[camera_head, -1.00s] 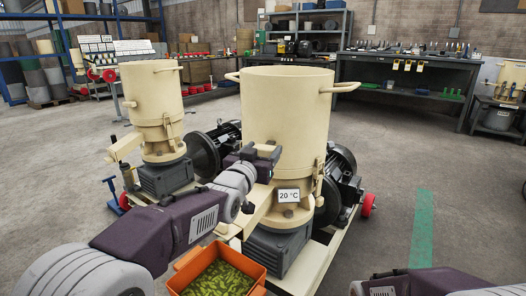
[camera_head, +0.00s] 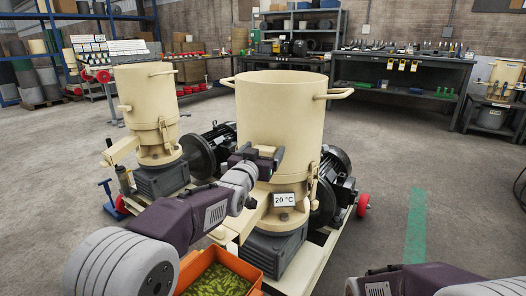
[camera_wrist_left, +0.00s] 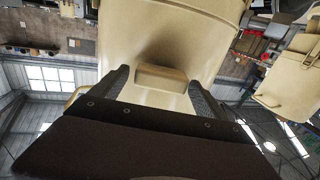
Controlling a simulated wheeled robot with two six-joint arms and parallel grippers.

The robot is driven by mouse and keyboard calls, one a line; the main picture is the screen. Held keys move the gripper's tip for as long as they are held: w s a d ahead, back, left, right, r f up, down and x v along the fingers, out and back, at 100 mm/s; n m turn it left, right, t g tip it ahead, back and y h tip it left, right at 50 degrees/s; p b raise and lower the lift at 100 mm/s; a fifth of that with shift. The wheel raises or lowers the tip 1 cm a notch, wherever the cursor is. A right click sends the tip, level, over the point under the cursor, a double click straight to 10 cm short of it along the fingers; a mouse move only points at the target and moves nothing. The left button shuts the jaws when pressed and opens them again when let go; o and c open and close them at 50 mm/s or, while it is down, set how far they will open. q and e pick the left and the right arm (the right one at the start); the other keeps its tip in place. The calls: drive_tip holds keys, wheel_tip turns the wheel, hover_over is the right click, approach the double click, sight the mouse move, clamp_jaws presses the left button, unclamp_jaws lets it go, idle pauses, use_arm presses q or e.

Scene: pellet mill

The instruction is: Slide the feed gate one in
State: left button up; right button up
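The near pellet mill has a tall cream hopper (camera_head: 281,112). A small cream block (camera_head: 266,151), likely the end of the feed gate, sticks out low on its front. My left gripper (camera_head: 262,157) is at this block. In the left wrist view the block (camera_wrist_left: 160,76) lies between my two dark fingers, which stand apart, with a gap visible on the left side. I cannot tell whether the right finger touches it. The rest of the gate is hidden. My right forearm shows at the bottom right, but its gripper is out of view.
A 20 °C sign (camera_head: 285,199) is on the mill below the hopper. An orange bin (camera_head: 189,270) with green pellets stands below my left arm. A second cream mill (camera_head: 147,95) stands at left. The floor (camera_head: 385,160) to the right is clear.

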use_arm(q)
drive_tip(key=shift+s, duration=0.1)
drive_tip(key=p+v, duration=0.2)
drive_tip(key=v, duration=0.7)
drive_tip(key=shift+f, duration=0.1)
